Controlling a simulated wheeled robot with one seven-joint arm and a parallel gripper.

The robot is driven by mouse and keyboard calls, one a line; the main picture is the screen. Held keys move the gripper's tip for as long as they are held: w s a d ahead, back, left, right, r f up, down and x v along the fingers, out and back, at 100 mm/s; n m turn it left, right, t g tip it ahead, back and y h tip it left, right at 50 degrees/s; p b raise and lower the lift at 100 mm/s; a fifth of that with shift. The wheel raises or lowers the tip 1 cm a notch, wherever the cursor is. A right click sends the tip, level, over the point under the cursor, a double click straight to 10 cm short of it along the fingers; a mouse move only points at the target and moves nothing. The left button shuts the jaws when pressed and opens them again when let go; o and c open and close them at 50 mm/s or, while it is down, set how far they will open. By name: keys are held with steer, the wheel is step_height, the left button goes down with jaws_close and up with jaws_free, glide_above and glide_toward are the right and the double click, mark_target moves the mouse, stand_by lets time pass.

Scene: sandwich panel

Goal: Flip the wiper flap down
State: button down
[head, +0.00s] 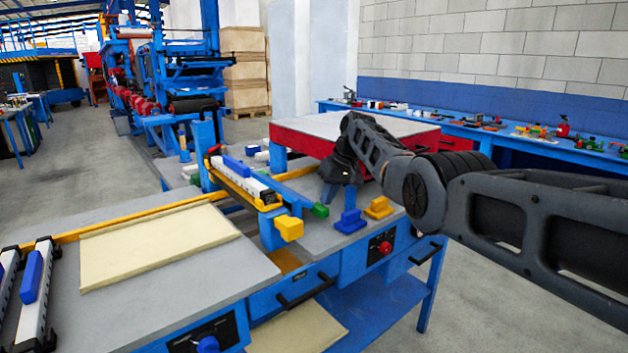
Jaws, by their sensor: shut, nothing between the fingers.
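The wiper assembly is a long bar across the gap between the two grey tables, with a white strip, a yellow strip and red parts. What looks like the wiper flap (238,178) is its yellow-edged strip; its exact tilt is hard to tell. A blue handle (240,168) lies along the top of the bar. A yellow block (289,228) and a green knob (320,210) sit at its near end. My gripper (332,190) is shut and empty, pointing down over the right table, right of the green knob. Its fingertips are small and partly hidden by its dark body.
A blue block (350,223) and a yellow block (379,208) stand on the right table close to my gripper. A beige panel (155,243) lies on the left table. A red-sided table (305,138) stands behind my arm.

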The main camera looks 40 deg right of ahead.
steer(key=shift+s+f, duration=0.15)
steer(key=shift+f, duration=0.3)
stand_by(0.3)
